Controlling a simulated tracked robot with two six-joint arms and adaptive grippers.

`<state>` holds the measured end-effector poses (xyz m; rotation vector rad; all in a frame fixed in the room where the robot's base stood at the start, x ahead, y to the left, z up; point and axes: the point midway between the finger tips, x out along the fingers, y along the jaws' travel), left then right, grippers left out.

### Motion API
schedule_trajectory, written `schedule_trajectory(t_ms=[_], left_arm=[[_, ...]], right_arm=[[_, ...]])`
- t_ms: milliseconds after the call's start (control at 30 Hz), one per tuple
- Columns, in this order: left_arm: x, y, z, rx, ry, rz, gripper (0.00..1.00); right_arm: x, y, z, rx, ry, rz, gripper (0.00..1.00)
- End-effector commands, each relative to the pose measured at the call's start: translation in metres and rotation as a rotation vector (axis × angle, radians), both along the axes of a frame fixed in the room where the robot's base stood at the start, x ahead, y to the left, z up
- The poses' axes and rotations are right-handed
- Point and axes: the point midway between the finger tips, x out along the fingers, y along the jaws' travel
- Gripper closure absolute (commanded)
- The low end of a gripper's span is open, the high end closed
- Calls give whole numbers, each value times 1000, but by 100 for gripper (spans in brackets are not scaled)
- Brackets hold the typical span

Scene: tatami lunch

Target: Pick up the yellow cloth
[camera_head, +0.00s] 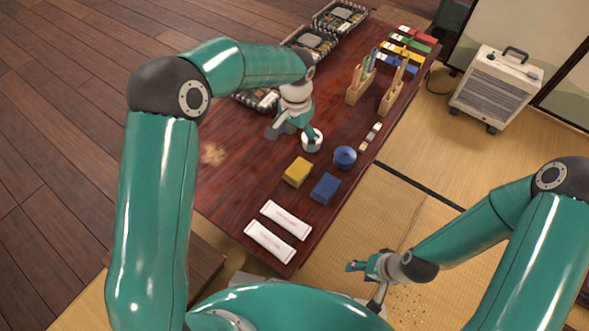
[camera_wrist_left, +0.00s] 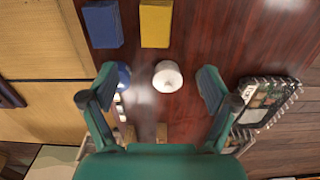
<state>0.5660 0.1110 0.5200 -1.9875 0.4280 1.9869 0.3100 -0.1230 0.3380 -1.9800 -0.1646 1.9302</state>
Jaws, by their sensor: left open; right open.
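The yellow cloth (camera_head: 297,172) is a folded block lying flat on the dark red-brown table, to the left of a blue cloth (camera_head: 325,188). In the left wrist view, the yellow cloth (camera_wrist_left: 156,23) is at the top, cut by the frame edge, beside the blue cloth (camera_wrist_left: 102,24). My left gripper (camera_head: 292,138) is open and empty above the table, beyond the yellow cloth; one finger partly covers a white cup (camera_head: 313,134). In the wrist view, the cup (camera_wrist_left: 168,77) shows between the open fingers (camera_wrist_left: 157,85). My right gripper (camera_head: 366,285) is open and empty off the table's near end.
A round blue container (camera_head: 345,157) stands right of the cup. Two white packets (camera_head: 270,241) lie at the table's near end. Wooden holders (camera_head: 360,85) and several food trays (camera_head: 340,17) stand farther back. A pale crumb patch (camera_head: 212,154) lies at the left.

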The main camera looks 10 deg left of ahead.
Motion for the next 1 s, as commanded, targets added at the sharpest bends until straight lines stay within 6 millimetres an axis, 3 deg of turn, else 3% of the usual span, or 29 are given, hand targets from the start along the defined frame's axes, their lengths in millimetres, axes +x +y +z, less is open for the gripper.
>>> schedule_trajectory(t_ms=[400, 767, 1000], left_arm=[[-1, -1, -87, 0, 3, -1, 10], [0, -2, -114, 0, 1, -1, 10], [1, -9, -147, 0, 2, -3, 10]], right_arm=[[0, 0, -29, 0, 0, 0, 49], [0, 0, -38, 0, 0, 0, 49], [0, 0, -57, 0, 0, 0, 49]])
